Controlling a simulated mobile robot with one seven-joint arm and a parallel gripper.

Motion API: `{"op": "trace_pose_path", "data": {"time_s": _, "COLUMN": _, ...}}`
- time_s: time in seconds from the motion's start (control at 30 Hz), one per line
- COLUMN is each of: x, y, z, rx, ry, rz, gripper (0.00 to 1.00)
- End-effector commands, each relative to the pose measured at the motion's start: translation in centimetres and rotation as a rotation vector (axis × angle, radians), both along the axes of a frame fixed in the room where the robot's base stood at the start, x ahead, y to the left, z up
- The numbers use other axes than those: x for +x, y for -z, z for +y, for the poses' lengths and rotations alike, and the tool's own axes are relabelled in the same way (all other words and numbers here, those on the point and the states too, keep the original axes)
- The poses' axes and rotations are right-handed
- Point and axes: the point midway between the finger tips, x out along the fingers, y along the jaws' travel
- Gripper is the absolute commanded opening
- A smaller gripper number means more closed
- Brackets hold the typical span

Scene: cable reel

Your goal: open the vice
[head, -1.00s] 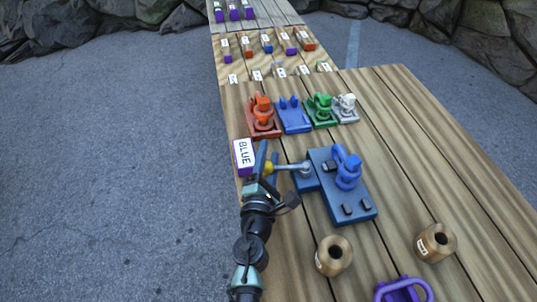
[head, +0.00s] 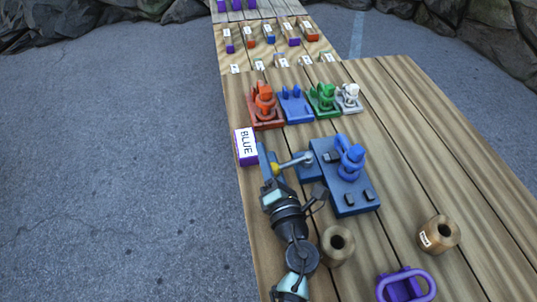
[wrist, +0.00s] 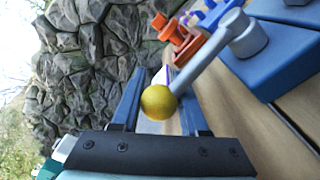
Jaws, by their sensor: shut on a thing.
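The blue vice (head: 345,193) sits on the plank table, with a smaller blue block (head: 308,172) at its left side. A grey lever (head: 296,162) runs left from that block to a yellow ball knob (head: 275,168). My gripper (head: 268,163) is at the knob, shut on it. In the wrist view the yellow knob (wrist: 158,102) lies between my two blue fingers (wrist: 155,85), and the grey lever (wrist: 205,58) rises to the upper right. A blue ring-shaped piece (head: 350,158) stands on the vice. Part of the knob is hidden by my gripper in the head view.
A box labelled BLUE (head: 246,147) stands at the table's left edge, close to my gripper. Two wooden spools (head: 337,246) (head: 438,234) and a purple handled piece (head: 404,287) are nearer. Orange, blue, green and white fixtures (head: 265,106) line up behind. The table's right side is clear.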

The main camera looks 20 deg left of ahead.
Motion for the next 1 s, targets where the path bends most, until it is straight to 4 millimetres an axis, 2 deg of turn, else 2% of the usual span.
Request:
{"op": "trace_pose_path", "data": {"time_s": 0.1, "x": 0.1, "y": -0.4, "z": 0.0, "rx": 0.0, "ry": 0.002, "rz": -0.01, "gripper": 0.0}}
{"op": "trace_pose_path", "data": {"time_s": 0.13, "x": 0.1, "y": -0.4, "z": 0.0, "rx": 0.0, "ry": 0.002, "rz": -0.01, "gripper": 0.46}}
{"op": "trace_pose_path", "data": {"time_s": 0.27, "x": 0.1, "y": -0.4, "z": 0.0, "rx": 0.001, "ry": 0.003, "rz": -0.008, "gripper": 0.69}}
{"op": "trace_pose_path", "data": {"time_s": 0.3, "x": 0.1, "y": -0.4, "z": 0.0, "rx": 0.0, "ry": 0.003, "rz": -0.007, "gripper": 0.72}}
{"op": "trace_pose_path", "data": {"time_s": 0.67, "x": -0.4, "y": 0.0, "z": -0.4, "rx": 0.0, "ry": 0.004, "rz": 0.0, "gripper": 0.72}}
{"op": "trace_pose_path", "data": {"time_s": 0.77, "x": -1.3, "y": 0.0, "z": -1.1, "rx": -0.001, "ry": 0.005, "rz": 0.0, "gripper": 0.72}}
{"op": "trace_pose_path", "data": {"time_s": 1.0, "x": -5.3, "y": 0.1, "z": -4.0, "rx": 0.0, "ry": 0.005, "rz": 0.0, "gripper": 0.72}}
